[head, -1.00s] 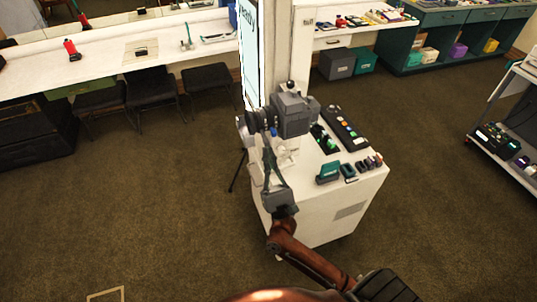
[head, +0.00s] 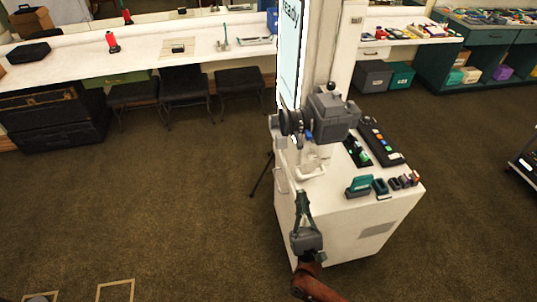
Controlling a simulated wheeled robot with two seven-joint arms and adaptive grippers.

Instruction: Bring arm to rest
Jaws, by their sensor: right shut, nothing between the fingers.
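My right gripper (head: 302,194) is shut and empty, its fingers pointing up the picture. It shows in front of the left front of a white cart (head: 345,225), and its arm comes in from the bottom edge. I cannot tell how far it is from the cart's side. The brown-red forearm (head: 318,287) is mine. My left gripper is not in view.
The cart carries a grey camera (head: 332,115), a dark button panel (head: 381,143) and small teal and dark blocks (head: 358,186). A tall lit screen (head: 290,55) stands behind. A white counter (head: 140,52) has black stools below.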

